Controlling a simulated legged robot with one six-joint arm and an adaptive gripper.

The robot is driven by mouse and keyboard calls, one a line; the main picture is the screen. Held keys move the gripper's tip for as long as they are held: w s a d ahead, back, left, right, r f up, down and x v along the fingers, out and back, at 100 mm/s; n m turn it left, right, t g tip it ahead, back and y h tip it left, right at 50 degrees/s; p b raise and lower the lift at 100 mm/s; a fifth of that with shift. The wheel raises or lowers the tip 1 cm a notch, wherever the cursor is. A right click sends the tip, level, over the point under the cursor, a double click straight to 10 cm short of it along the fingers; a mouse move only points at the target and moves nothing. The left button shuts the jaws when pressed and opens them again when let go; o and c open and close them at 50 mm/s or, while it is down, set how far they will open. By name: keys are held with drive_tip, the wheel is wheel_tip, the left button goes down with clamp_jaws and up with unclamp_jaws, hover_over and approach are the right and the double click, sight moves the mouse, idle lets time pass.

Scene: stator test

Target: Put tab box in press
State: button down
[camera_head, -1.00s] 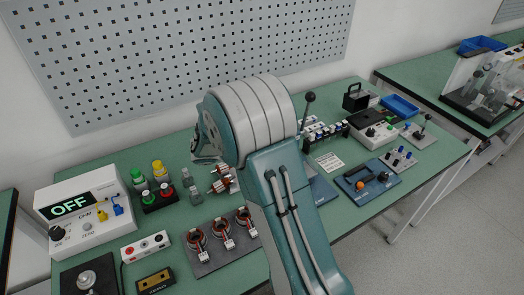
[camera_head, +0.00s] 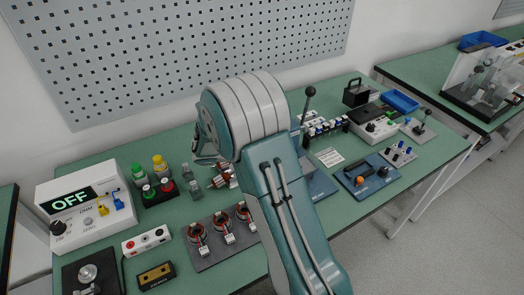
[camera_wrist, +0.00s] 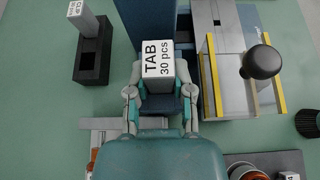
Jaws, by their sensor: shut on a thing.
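In the wrist view the tab box (camera_wrist: 160,63) is a small pale box marked "TAB 30 pcs". My gripper (camera_wrist: 160,82) has its two fingers on either side of the box and is shut on it. A dark blue upright part (camera_wrist: 160,22) lies just beyond the box; I cannot tell whether they touch. The press (camera_wrist: 228,75), with yellow rails and a black knob lever, is right of the box. In the head view its lever (camera_head: 309,92) shows beside my arm, which hides my gripper and the box.
A black holder (camera_wrist: 92,75) with a pale "CLIP" box (camera_wrist: 82,20) stands left of my gripper.

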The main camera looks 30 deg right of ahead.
drive_tip(key=shift+s+f, duration=0.1)
drive_tip(key=shift+f, duration=0.25)
drive_tip(key=shift+c, duration=2.1)
unclamp_jaws()
drive_tip(key=shift+f, duration=0.15)
drive_tip(key=shift+s, duration=0.15)
drive_tip(key=shift+a, duration=0.1)
drive_tip(key=r+v, duration=0.1)
drive_tip(key=v, duration=1)
drive_tip(key=shift+a+r, duration=0.1)
drive_tip(key=shift+a, duration=0.2)
drive_tip(key=shift+d, duration=0.1)
